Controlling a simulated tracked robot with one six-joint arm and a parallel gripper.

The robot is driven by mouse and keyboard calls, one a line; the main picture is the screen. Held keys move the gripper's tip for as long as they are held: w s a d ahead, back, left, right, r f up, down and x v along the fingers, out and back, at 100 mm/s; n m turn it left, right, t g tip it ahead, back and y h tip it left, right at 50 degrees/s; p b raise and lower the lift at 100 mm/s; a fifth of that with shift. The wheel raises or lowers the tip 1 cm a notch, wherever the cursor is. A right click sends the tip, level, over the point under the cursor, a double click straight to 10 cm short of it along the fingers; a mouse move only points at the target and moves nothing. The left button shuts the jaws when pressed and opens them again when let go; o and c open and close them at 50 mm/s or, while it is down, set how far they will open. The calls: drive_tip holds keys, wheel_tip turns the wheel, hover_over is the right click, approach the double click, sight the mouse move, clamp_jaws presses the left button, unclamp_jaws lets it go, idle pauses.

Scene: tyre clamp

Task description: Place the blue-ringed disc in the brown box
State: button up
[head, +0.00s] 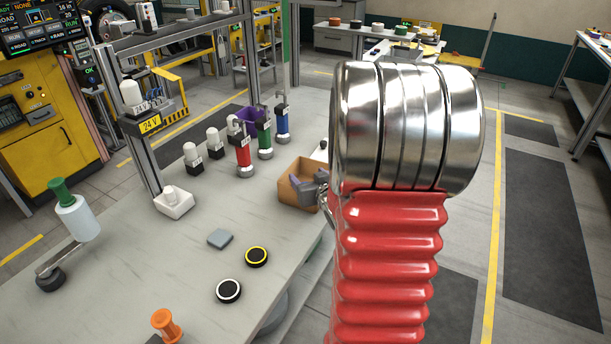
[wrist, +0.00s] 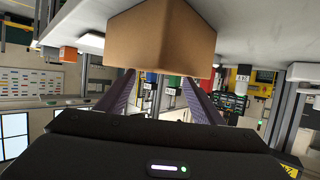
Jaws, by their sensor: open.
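The brown box (head: 290,192) stands near the right edge of the grey workbench in the head view. In the wrist view the brown box (wrist: 165,40) fills the top middle, just beyond my fingers. My gripper (wrist: 158,78) is open, with nothing seen between its two fingers. In the head view my gripper (head: 309,188) is at the box, partly hidden by my red arm sleeve. I see no blue-ringed disc in either view. The inside of the box is mostly hidden.
A yellow-ringed disc (head: 256,257), a white-ringed disc (head: 228,291) and a grey block (head: 220,239) lie on the workbench (head: 130,290). An orange spool (head: 166,325) is at the front. Red (head: 243,155), green (head: 264,140) and blue (head: 282,124) tools stand behind the box.

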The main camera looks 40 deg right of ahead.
drive_tip(key=v, duration=0.8)
drive_tip(key=shift+w+r, duration=0.1)
drive_tip(key=shift+w, duration=0.05)
idle(0.6)
drive_tip(key=s+a+r+n+g+y, duration=0.15)
drive_tip(key=a+r+g, duration=0.3)
drive_tip(key=a, duration=1.05)
drive_tip(key=s+a+r+n+g+y, duration=0.1)
drive_tip(key=s+a+y, duration=0.1)
drive_tip(key=s+a, duration=0.4)
drive_tip(key=s+a+r+n+g+y, duration=0.1)
drive_tip(key=s+a, duration=0.4)
drive_tip(key=a, duration=0.6)
drive_tip(key=shift+s+r+n+g+y, duration=0.4)
drive_tip(key=shift+n+y, duration=0.15)
drive_tip(key=shift+n, duration=0.1)
